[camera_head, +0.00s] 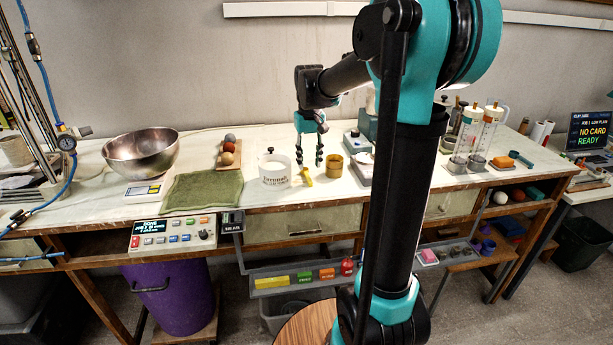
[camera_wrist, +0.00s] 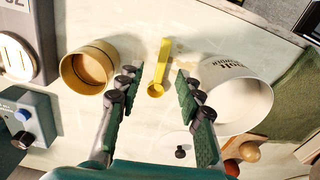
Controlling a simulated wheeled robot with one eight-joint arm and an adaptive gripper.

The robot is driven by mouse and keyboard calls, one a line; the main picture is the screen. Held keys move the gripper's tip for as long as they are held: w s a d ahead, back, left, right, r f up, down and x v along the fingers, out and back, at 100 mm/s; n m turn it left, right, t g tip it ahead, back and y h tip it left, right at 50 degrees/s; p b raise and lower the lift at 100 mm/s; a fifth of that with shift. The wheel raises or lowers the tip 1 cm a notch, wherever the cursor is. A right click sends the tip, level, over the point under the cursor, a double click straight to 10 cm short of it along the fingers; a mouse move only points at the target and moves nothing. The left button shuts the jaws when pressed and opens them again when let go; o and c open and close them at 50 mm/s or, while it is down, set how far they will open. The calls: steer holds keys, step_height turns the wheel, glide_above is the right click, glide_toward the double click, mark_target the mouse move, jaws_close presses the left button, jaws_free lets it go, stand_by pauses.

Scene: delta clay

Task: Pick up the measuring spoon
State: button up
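A yellow measuring spoon (camera_head: 307,177) lies on the pale bench top near its front edge, between a white lettered tub (camera_head: 274,170) and a small tan round container (camera_head: 333,165). In the wrist view the yellow spoon (camera_wrist: 161,66) has its round bowl toward my gripper and its handle pointing away. My gripper (camera_head: 309,165) points down above the spoon, open and empty. In the wrist view its green-padded fingers (camera_wrist: 156,88) stand apart on either side of the spoon, without visible contact.
In the wrist view the white tub (camera_wrist: 240,97) is close to the right finger and the tan container (camera_wrist: 90,68) close to the left. A green towel (camera_head: 202,191) and metal bowl (camera_head: 142,152) are left.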

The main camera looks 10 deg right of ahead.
mark_target(308, 176)
step_height(308, 176, down, 5)
steer(key=shift+w+a, duration=0.1)
steer(key=shift+a, duration=0.05)
jaws_close()
